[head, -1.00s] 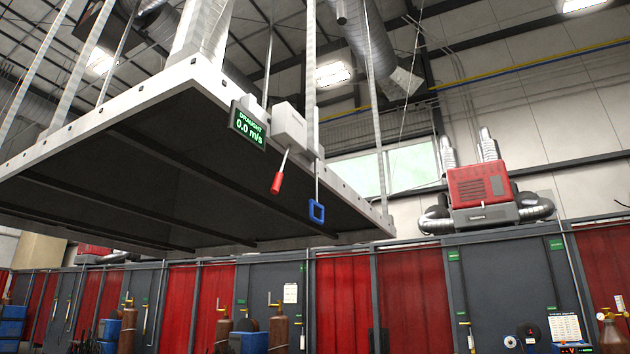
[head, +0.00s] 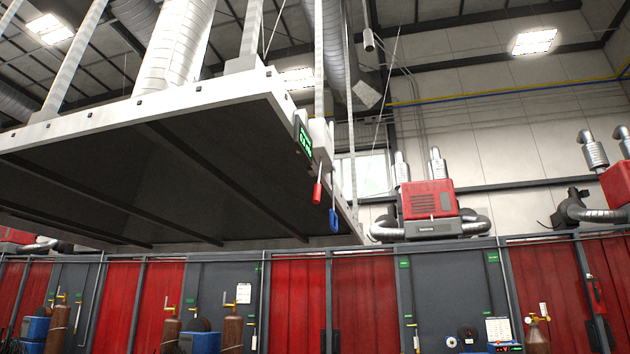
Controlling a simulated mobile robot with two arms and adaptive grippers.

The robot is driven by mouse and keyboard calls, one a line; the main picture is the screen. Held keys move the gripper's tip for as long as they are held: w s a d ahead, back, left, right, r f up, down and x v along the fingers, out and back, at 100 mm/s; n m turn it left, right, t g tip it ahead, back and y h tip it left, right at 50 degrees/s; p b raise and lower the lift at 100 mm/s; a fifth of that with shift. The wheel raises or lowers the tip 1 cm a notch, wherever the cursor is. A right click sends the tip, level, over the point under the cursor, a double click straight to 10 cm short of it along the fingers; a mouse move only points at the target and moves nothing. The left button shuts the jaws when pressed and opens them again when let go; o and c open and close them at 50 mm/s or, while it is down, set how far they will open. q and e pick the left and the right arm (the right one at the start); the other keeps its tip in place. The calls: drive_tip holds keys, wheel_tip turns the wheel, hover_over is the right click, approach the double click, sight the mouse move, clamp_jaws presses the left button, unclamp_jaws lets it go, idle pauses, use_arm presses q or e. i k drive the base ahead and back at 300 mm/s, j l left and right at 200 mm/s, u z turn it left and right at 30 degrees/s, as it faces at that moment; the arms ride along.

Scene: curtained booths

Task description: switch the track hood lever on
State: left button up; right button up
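The track hood (head: 200,170) is a wide white-rimmed canopy hanging overhead, dark underneath. On its right edge sits a grey box (head: 322,140) with a lever ending in a red grip (head: 317,192), which hangs down. Beside it, a rod with a blue loop handle (head: 334,220) also hangs down. A small display with green digits (head: 305,140) is mounted left of the box, seen at a steep angle; its reading is too small to tell. Neither of my grippers is in view.
Booths with red curtains (head: 298,300) and grey panels (head: 220,285) line the back. Gas cylinders (head: 232,328) stand in front at the left. A red extraction unit (head: 428,200) sits above the booths. Floor is out of view.

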sight(316, 200)
drive_tip(key=k, duration=0.75)
drive_tip(key=i+j, duration=2.05)
drive_tip(key=i+l+z, duration=0.05)
